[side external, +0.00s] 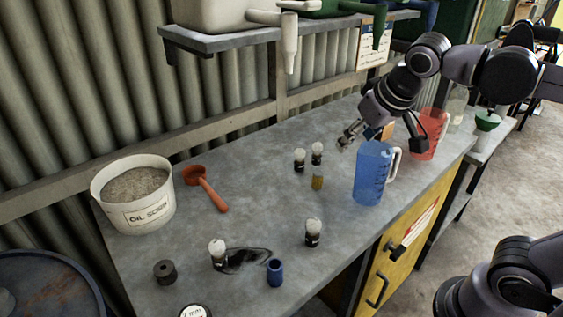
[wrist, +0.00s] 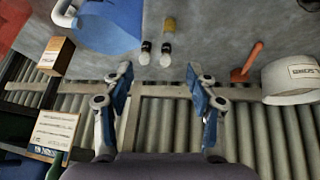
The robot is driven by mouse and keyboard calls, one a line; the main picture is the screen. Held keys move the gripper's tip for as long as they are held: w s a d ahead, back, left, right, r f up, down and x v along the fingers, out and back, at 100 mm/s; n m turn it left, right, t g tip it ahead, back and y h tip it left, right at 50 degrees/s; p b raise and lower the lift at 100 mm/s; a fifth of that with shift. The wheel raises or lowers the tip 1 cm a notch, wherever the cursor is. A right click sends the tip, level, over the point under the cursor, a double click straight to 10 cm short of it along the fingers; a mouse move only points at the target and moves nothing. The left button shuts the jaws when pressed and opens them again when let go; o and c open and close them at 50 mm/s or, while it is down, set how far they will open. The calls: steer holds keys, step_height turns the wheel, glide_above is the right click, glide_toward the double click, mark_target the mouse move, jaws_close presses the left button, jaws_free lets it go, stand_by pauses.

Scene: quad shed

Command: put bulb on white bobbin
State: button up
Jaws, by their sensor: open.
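Several bulb-like pieces with round white tops and dark bases stand on the grey bench. Two stand close together near the wall, a left bulb (side external: 299,160) and a right bulb (side external: 317,153); they also show in the wrist view as one bulb (wrist: 145,52) and another bulb (wrist: 166,55). Another bulb (side external: 313,232) stands nearer the front, and one bulb (side external: 218,253) by a dark stain. I cannot make out a white bobbin for certain. My gripper (side external: 347,137) is open and empty, above the bench, right of the bulb pair; its fingers (wrist: 158,74) also show in the wrist view.
A blue jug (side external: 370,175) and a red jug (side external: 425,140) stand at the right. A brass bobbin (side external: 317,183), dark bobbin (side external: 165,271) and blue bobbin (side external: 275,272) stand on the bench. An orange scoop (side external: 205,188) and white bucket (side external: 133,196) are at left.

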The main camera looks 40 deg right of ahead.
steer(key=w+a+m+t+h, duration=0.1)
steer(key=w+a+m+h, duration=0.1)
steer(key=w+m+h, duration=0.4)
steer(key=w+a+m+h, duration=0.3)
steer(key=w, duration=0.5)
glide_toward(298, 155)
steer(key=d, duration=0.1)
steer(key=shift+d+f+m, duration=0.15)
steer(key=shift+d+m, duration=0.1)
steer(key=shift+m, duration=0.15)
steer(key=x, duration=0.5)
steer(key=shift+w+x, duration=0.25)
steer(key=shift+x, duration=2.4)
steer(key=shift+a, duration=0.15)
jaws_close()
